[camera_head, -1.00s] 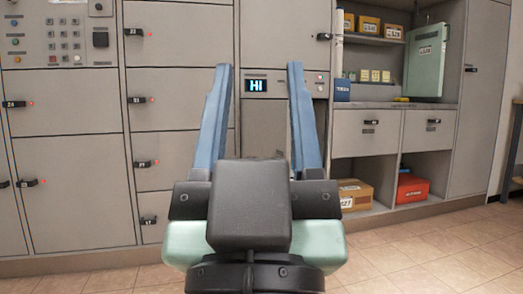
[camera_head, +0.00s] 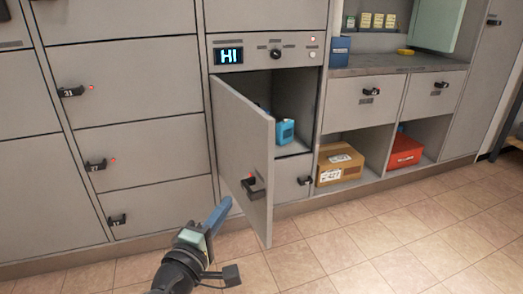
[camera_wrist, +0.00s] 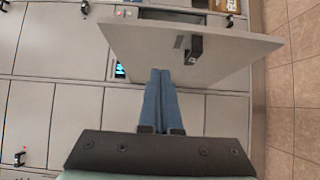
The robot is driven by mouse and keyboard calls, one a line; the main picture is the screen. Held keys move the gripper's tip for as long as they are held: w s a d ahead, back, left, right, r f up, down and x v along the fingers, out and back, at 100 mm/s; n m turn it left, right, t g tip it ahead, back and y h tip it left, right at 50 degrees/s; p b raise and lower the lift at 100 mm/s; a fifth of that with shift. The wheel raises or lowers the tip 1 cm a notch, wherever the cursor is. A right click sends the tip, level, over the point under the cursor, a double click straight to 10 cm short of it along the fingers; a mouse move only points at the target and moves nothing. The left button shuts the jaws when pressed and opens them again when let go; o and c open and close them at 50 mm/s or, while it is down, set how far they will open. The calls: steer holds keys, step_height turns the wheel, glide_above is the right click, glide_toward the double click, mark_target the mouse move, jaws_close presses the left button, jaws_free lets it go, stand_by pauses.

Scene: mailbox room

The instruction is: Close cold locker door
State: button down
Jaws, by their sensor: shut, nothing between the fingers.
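The cold locker door (camera_head: 246,160) is a grey panel standing ajar, swung out from the locker under the "HI" display (camera_head: 229,55). It has a black handle (camera_head: 254,187) on its outer face. Inside the locker (camera_head: 296,88) a blue item (camera_head: 285,131) shows. My gripper (camera_head: 224,205) is shut and empty, low in front of the lockers and just left of the door's lower part. In the wrist view the shut blue fingers (camera_wrist: 160,78) point toward the door (camera_wrist: 185,45), whose handle (camera_wrist: 194,48) shows above right of them. I cannot tell whether they touch it.
Closed locker doors with black latches (camera_head: 72,92) fill the left. At right, a cardboard box (camera_head: 339,165) and a red box (camera_head: 405,150) sit in low cubbies below drawers (camera_head: 371,95). The tiled floor (camera_head: 350,240) in front is clear.

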steer(key=b, duration=0.5)
glide_toward(265, 168)
steer(key=w+a, duration=0.2)
steer(key=w, duration=0.2)
steer(key=d, duration=0.1)
steer(key=w+d, duration=0.1)
steer(key=shift+w+d+b, duration=0.15)
steer(key=shift+d+b, duration=0.15)
steer(key=shift+d, duration=0.05)
steer(key=shift+w+d, duration=0.25)
steer(key=shift+d, duration=0.3)
steer(key=shift+d, duration=0.1)
